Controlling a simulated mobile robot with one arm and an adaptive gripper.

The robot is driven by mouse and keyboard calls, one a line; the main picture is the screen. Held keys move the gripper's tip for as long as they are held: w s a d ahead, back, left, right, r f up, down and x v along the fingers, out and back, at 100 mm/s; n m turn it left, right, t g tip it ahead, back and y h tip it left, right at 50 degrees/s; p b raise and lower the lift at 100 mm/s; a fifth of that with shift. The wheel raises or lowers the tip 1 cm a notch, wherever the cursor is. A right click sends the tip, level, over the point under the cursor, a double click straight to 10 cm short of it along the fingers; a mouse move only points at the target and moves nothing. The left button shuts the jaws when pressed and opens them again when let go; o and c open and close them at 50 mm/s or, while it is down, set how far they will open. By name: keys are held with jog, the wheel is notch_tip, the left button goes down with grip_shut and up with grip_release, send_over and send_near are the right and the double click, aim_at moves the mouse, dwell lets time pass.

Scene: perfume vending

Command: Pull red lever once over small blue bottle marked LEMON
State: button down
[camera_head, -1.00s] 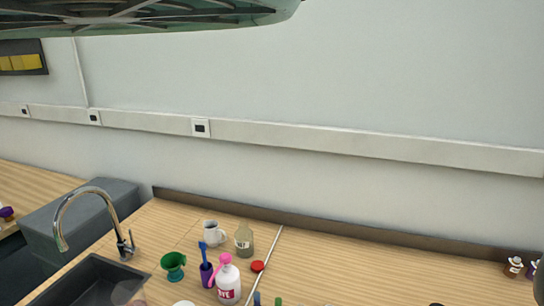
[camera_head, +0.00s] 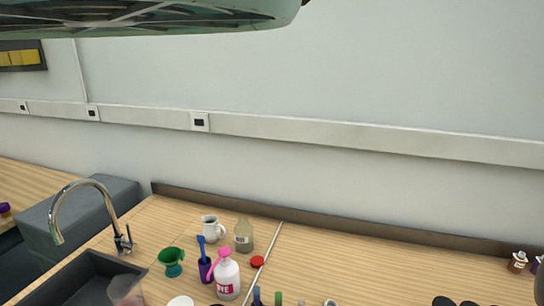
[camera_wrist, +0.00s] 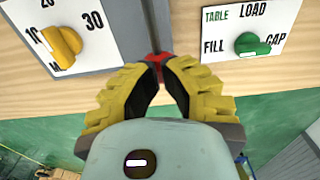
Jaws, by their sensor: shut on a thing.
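In the wrist view my gripper (camera_wrist: 158,70) has thick yellow ribbed fingers, with the tips brought together at a small red piece, the red lever (camera_wrist: 154,59). It is shut on this lever, and the fingers hide most of it. The lever sits in front of a dark vertical slot in a grey panel (camera_wrist: 118,45). I see no small blue bottle marked LEMON in either view. My gripper does not show in the head view.
A yellow knob (camera_wrist: 60,45) is left of the lever and a green knob (camera_wrist: 252,44) is right. In the head view, a pink-topped bottle (camera_head: 227,278), green cup (camera_head: 171,262), mug (camera_head: 212,227) and sink (camera_head: 80,285) are on the counter.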

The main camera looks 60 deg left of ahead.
jog(key=shift+f+b, duration=0.3)
jog(key=shift+f, duration=0.15)
jog(key=shift+r, duration=0.15)
notch_tip(320, 180, up, 11)
jog(key=p, duration=0.4)
jog(key=shift+p, duration=0.3)
dwell(0.4)
dwell(0.8)
